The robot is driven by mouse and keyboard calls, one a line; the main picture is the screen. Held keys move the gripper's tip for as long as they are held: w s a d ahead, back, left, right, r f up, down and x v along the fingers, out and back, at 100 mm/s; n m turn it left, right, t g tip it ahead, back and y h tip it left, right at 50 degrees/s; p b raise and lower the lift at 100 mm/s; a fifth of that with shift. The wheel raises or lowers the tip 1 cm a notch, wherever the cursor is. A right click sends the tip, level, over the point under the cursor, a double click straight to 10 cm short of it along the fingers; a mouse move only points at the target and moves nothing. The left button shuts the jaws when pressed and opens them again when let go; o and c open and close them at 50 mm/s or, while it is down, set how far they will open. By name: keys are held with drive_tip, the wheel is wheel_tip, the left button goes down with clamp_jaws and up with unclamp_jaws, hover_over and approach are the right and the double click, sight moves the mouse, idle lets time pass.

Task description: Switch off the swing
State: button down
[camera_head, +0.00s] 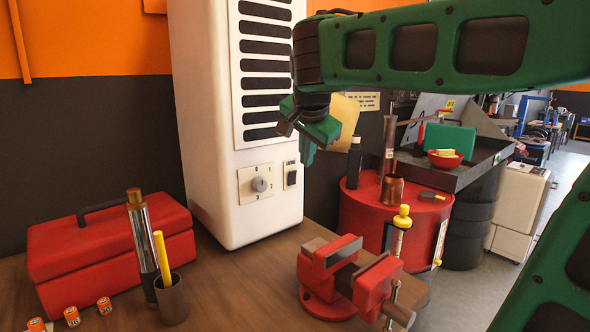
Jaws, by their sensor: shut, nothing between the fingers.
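A tall white unit (208,120) with dark slotted vents stands on the wooden bench. Low on its front is a square plate with a round knob (261,184) and numbers around it. Right of the knob is a small dark rocker switch (291,178) with a tiny label above it, too small to read. Which way the rocker is pressed cannot be told. My gripper (307,160) points down, just up and right of the switch in the picture. Its green fingers are shut and empty. I cannot tell whether it touches the unit.
A red toolbox (75,250), a chrome cylinder (141,240), a dark cup (171,300) with a yellow stick and several batteries are on the bench's left. A red vise (335,272) stands in front. A red drum (366,215) is behind at right.

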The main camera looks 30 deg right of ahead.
sight(292, 178)
drive_tip(key=w+d+f, duration=0.2)
drive_tip(key=w+f, duration=0.5)
drive_tip(key=w, duration=0.2)
idle(0.4)
drive_tip(key=shift+d, duration=0.1)
